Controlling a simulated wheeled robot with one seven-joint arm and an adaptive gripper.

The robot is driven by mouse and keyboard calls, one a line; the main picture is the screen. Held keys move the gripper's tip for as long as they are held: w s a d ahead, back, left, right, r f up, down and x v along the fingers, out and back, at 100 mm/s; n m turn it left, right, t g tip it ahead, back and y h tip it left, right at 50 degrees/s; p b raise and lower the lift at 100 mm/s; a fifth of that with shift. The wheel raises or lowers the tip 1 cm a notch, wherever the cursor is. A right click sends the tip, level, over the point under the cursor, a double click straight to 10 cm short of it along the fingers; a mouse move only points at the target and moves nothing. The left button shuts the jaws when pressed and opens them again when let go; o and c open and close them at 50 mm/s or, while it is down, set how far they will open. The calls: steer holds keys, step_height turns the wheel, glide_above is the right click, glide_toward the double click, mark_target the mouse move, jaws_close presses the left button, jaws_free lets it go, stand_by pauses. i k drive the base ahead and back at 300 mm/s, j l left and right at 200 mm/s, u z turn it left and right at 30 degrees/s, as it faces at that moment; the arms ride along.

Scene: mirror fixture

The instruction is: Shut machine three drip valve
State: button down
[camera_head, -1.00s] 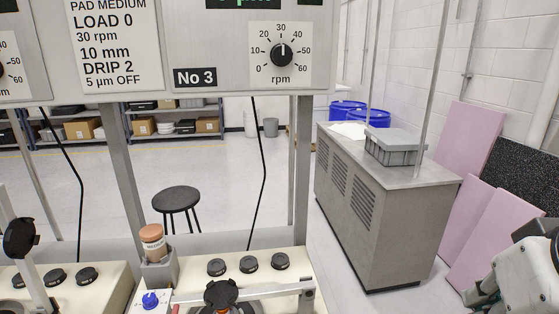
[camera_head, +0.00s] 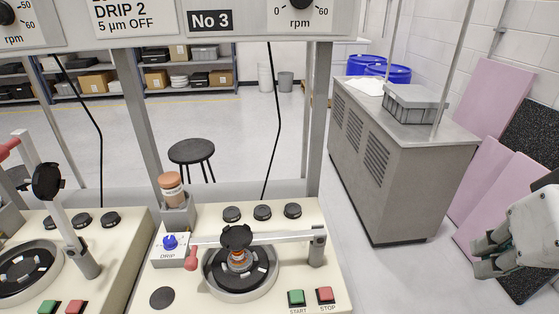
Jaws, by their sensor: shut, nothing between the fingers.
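Machine three (camera_head: 240,297) is the cream-topped unit under the "No 3" plate (camera_head: 210,20). Its drip valve is a blue knob (camera_head: 170,242) on a white block (camera_head: 169,256) labelled DRIP, at the machine's left rear. A brown-capped bottle (camera_head: 172,188) stands in a grey holder just behind the knob. The knob's exact setting is too small to tell. My gripper (camera_head: 483,256) is at the right edge, far right of the machine and well apart from the knob. Its fingers are shut and empty.
A white arm with a red handle (camera_head: 191,259) crosses the round plate (camera_head: 240,270), close to the drip block. Green START (camera_head: 297,298) and red STOP (camera_head: 325,295) buttons sit at the front right. A neighbouring machine (camera_head: 85,262) stands left. A grey cabinet (camera_head: 400,170) stands behind right.

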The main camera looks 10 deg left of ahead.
mark_target(170, 243)
steer(key=u, duration=1.45)
steer(key=i+j+u, duration=0.2)
steer(key=i+j, duration=0.25)
steer(key=j, duration=0.15)
